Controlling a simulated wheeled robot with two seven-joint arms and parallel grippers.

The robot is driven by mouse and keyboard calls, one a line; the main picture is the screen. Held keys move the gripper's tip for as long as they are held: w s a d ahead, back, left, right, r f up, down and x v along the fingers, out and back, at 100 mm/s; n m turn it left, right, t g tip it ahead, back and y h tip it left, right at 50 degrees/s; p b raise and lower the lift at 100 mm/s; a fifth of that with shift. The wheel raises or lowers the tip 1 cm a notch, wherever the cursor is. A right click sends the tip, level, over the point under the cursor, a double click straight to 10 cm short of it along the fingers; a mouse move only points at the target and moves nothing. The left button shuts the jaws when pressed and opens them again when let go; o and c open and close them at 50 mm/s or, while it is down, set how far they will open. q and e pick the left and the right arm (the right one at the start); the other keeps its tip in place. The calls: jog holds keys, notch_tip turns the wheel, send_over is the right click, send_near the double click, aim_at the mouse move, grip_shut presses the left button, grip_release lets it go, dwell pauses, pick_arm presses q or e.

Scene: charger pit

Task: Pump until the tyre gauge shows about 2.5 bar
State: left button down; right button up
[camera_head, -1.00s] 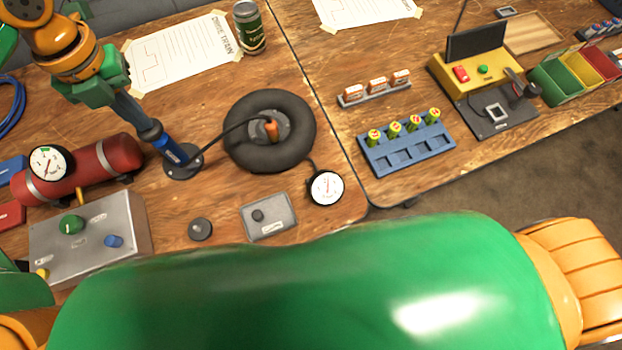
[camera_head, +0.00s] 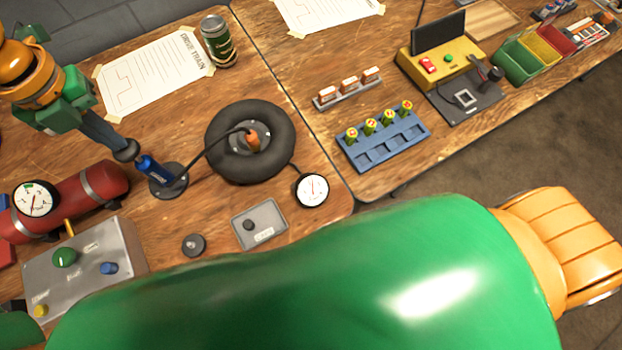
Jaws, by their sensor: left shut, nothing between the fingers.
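The pump (camera_head: 156,171) stands on the table at left, with a blue barrel, a round black base and a dark knob (camera_head: 126,150) on top. My left gripper (camera_head: 119,142) comes down from the upper left, shut and empty, with its tips at the knob. I cannot tell whether they touch it. A black hose runs from the pump to the orange fitting at the middle of the black tyre (camera_head: 222,154). The white tyre gauge (camera_head: 312,190) lies right of the tyre, its red needle pointing roughly straight up; its figures are too small to read. My right gripper is out of view.
A red tank (camera_head: 100,184) with its own dial and a grey control box (camera_head: 85,262) stand at left. A grey pedal plate (camera_head: 268,232) and a dark puck (camera_head: 193,244) lie in front of the tyre. A green can (camera_head: 217,42) stands behind.

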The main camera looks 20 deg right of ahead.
pick_arm(q)
jog(key=shift+f+b, duration=1.1)
jog(key=shift+f, duration=0.35)
jog(key=shift+r+p, duration=1.45)
jog(key=shift+r, duration=0.2)
notch_tip(320, 180, up, 7)
jog(key=p, duration=0.6)
